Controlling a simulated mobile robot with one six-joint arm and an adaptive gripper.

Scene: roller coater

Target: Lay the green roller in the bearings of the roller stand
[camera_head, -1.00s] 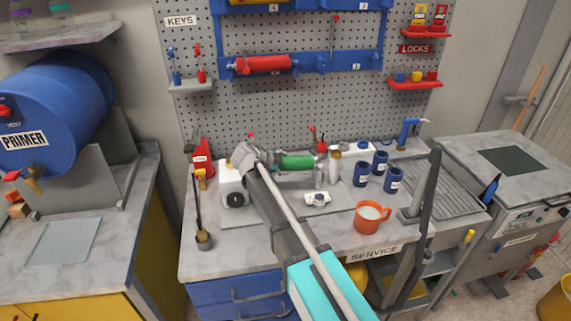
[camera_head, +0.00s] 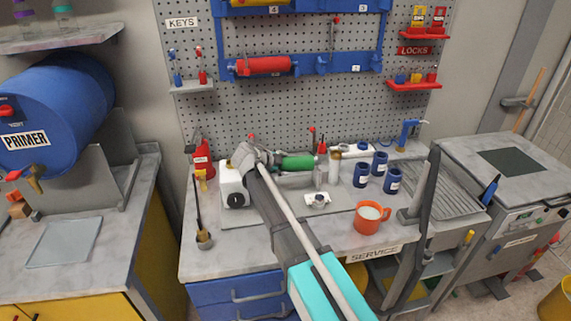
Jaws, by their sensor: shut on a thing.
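The green roller (camera_head: 298,162) lies roughly level above the back of the service bench, with its right part showing. My gripper (camera_head: 268,158) is at its left end and is shut on it; the fingers are partly hidden by my own wrist and arm.
Dark blue jars (camera_head: 361,174) stand right of the roller. An orange mug (camera_head: 370,217) is near the bench front. A red roller (camera_head: 263,66) hangs on the blue rack. Bare bench top (camera_head: 235,255) shows at front left.

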